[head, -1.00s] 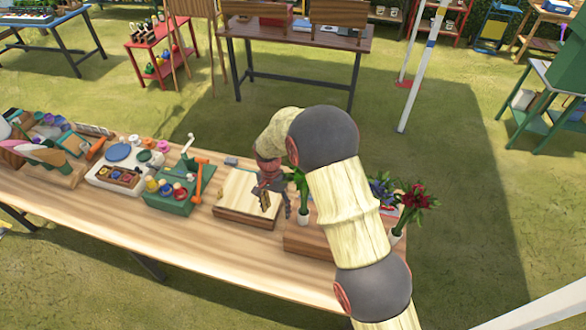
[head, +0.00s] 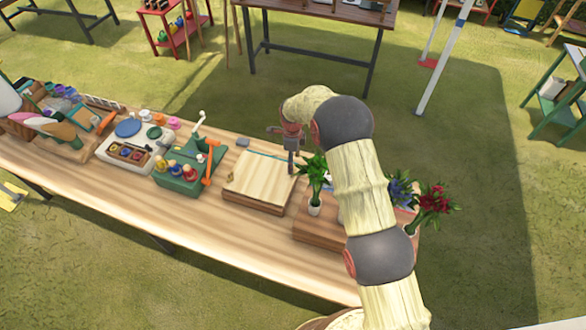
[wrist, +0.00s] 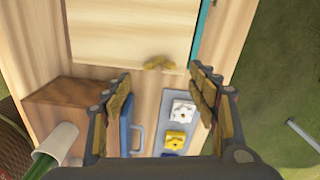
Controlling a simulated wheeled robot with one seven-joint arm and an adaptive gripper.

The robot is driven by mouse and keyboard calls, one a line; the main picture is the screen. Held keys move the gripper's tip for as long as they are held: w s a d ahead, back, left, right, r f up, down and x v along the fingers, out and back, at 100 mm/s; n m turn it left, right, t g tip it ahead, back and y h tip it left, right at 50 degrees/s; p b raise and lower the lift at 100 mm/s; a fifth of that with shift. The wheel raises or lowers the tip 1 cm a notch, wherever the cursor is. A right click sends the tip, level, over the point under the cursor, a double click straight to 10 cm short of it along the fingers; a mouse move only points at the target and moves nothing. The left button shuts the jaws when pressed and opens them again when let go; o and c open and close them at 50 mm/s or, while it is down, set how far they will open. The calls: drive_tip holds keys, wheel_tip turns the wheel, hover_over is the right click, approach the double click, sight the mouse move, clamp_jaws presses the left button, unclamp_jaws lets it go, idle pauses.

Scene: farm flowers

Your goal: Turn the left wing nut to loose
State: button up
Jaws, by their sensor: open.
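The flower press (head: 258,183) is a pale wooden board on a thicker base, lying flat on the table. In the wrist view its board (wrist: 128,30) fills the top. One brass wing nut (wrist: 159,63) shows at the board's near edge; I cannot tell whether it is the left one. My gripper (head: 292,162) is above the press's right back corner in the head view. In the wrist view my gripper (wrist: 160,76) is open and empty, with the wing nut seen between the fingertips, apart from them.
A potted green plant (head: 314,180) stands close beside my gripper, on a wooden box (head: 310,231). Red flowers (head: 433,205) stand further right. A green tool box (head: 181,175) is left of the press. A grey strip with knobs (wrist: 179,120) and a blue handle (wrist: 127,128) lie below my fingers.

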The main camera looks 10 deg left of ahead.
wheel_tip(320, 180, down, 6)
drive_tip(key=shift+r, duration=0.15)
drive_tip(key=shift+c, duration=1.3)
drive_tip(key=c, duration=0.9)
